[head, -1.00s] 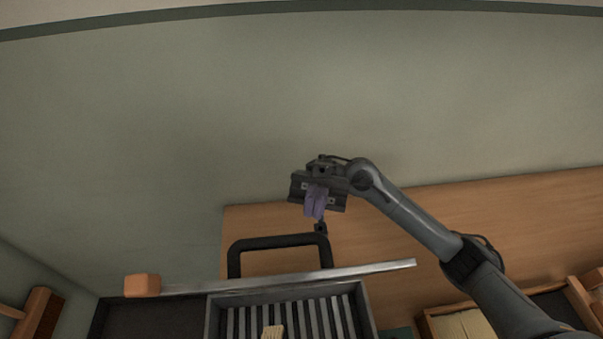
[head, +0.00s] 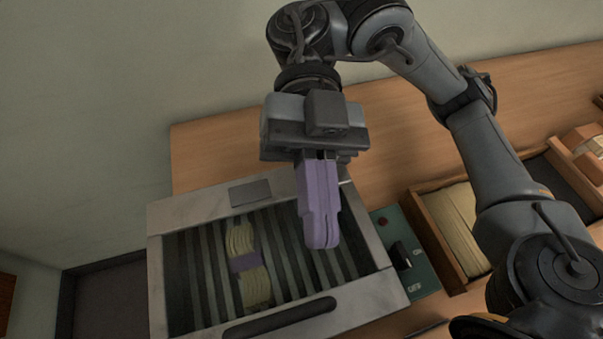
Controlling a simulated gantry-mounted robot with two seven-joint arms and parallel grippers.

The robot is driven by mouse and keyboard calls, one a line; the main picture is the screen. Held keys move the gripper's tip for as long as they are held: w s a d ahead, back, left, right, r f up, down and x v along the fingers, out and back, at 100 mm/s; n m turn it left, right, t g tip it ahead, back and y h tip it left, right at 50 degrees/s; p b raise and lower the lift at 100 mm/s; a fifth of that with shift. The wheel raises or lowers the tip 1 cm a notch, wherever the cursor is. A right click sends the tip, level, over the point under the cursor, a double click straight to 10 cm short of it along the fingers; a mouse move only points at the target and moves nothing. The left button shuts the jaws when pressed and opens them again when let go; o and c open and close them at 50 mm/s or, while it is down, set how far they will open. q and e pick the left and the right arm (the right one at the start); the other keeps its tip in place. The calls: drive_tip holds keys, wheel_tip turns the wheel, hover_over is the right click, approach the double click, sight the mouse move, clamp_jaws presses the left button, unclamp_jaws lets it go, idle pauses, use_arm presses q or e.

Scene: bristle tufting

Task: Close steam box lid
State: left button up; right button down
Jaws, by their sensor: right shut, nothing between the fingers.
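The steam box lid (head: 168,212) is a pale metal frame around a see-through window. It lies down over the box, with its dark bar handle (head: 280,317) at the near edge. I cannot tell whether its near edge is fully seated. Through the window I see dark slats and a pale bristle bundle (head: 256,286) with a purple band. My right gripper (head: 322,245) points down above the right part of the window. Its purple fingers are together and empty, and it appears apart from the lid. My left gripper is not in view.
A green control panel (head: 420,278) with a red button and a black switch is right of the box. A wooden tray (head: 426,222) of pale bristles stands further right. Bare wooden table (head: 205,160) lies behind the box, against a grey-green wall.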

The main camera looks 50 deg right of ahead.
sight(325, 284)
drive_tip(key=shift+t+h, duration=0.6)
drive_tip(key=shift+t, duration=0.2)
drive_tip(key=s+f, duration=0.1)
drive_tip(key=a+f, duration=0.1)
drive_tip(key=s+f+b, duration=0.1)
drive_tip(key=shift+s+a+f, duration=0.25)
drive_tip(key=shift+s+f, duration=0.05)
drive_tip(key=shift+s, duration=0.05)
drive_tip(key=shift+s+a+f+n, duration=0.15)
drive_tip(key=shift+s+f, duration=0.1)
drive_tip(key=shift+f, duration=0.4)
drive_tip(key=shift+s+a+f+n, duration=0.1)
drive_tip(key=shift+s+f+n, duration=0.1)
drive_tip(key=shift+f, duration=0.4)
drive_tip(key=shift+d+f, duration=0.1)
